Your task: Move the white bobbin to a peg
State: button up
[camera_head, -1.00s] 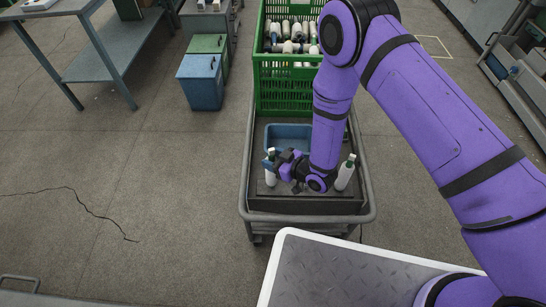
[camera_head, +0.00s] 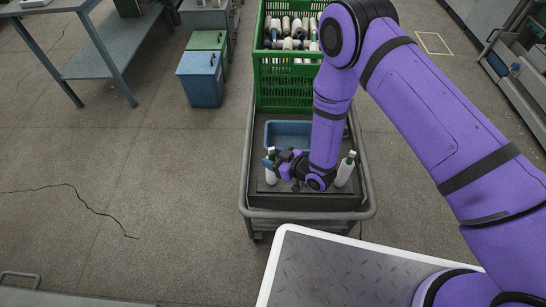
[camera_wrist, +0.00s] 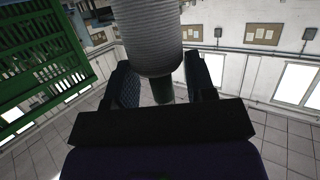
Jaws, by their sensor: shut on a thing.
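The white bobbin (camera_head: 271,175) is upright with a green top, at the left front of the dark cart deck (camera_head: 295,202). My gripper (camera_head: 270,162) is at its upper part. In the wrist view, the bobbin's ribbed, pale grey body (camera_wrist: 150,35) and dark green end show between the two fingers of my gripper (camera_wrist: 162,88), which is shut on it. Whether the bobbin touches the deck cannot be told. A second white bobbin (camera_head: 344,172) with a green top stands at the right of the deck, past my wrist. I cannot make out a peg.
A blue bin (camera_head: 285,130) lies behind my gripper on the cart. A tall green crate (camera_head: 285,90) with several bobbins stands at the cart's back. The cart's grey rail (camera_head: 300,215) surrounds the deck. Blue and green boxes (camera_head: 201,80) stand on the floor at left.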

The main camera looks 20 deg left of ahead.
jog(key=shift+f, duration=0.5)
dwell(0.3)
jog(key=o, duration=0.9)
jog(key=v, duration=1)
jog(key=shift+s+d+r, duration=0.1)
jog(key=shift+s+d, duration=0.05)
jog(key=shift+d, duration=0.15)
